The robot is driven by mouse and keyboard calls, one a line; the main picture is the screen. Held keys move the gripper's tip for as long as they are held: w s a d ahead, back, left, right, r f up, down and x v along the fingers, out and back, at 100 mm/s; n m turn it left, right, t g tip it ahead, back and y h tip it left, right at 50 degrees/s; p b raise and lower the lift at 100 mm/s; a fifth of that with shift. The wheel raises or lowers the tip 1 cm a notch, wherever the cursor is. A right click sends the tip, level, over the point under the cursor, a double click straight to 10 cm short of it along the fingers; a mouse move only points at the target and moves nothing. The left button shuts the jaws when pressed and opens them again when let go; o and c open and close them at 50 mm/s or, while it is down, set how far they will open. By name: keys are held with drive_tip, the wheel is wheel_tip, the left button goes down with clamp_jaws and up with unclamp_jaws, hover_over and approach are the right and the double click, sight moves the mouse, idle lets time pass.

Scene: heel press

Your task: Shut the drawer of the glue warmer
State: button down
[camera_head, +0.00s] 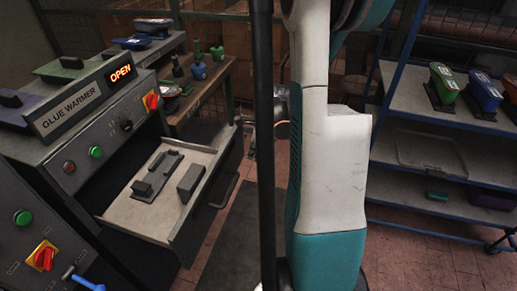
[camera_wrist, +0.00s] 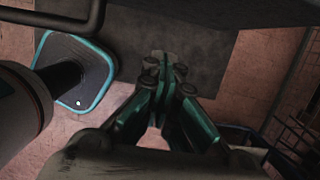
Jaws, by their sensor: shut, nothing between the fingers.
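The glue warmer (camera_head: 85,115) stands at the left in the head view, with a lit "OPEN" sign. Its drawer (camera_head: 150,215) is pulled out to the right, with several dark blocks on its light tray. The drawer's handle (camera_head: 226,190) is a dark bar on its front. In the wrist view, a dark bar that looks like the handle (camera_wrist: 60,20) shows at the top left. My gripper (camera_wrist: 165,62) is shut and empty in the wrist view, over the floor and apart from that bar. In the head view my gripper is hidden behind my arm.
A blue-framed shelf cart (camera_head: 430,120) with several coloured items stands at the right. A wooden table (camera_head: 205,95) stands behind the warmer. A dark mat (camera_head: 230,240) lies on the tiled floor before the drawer. A control panel with a red knob (camera_head: 43,256) is at lower left.

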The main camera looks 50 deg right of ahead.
drive_tip(key=shift+w+a+f+b, duration=0.15)
drive_tip(key=shift+w+a, duration=0.1)
drive_tip(key=shift+w, duration=0.4)
drive_tip(key=shift+w+a+f+b, duration=0.2)
drive_tip(key=shift+w+a, duration=0.1)
drive_tip(key=shift+w, duration=0.35)
drive_tip(key=shift+w+a+f+b, duration=0.15)
drive_tip(key=shift+w+a, duration=0.1)
drive_tip(key=shift+w, duration=0.4)
drive_tip(key=w+a, duration=0.3)
drive_tip(key=w, duration=0.5)
drive_tip(key=w+a, duration=0.4)
drive_tip(key=w, duration=0.5)
drive_tip(key=w+a, duration=0.3)
drive_tip(key=w, duration=0.6)
drive_tip(key=shift+a, duration=0.4)
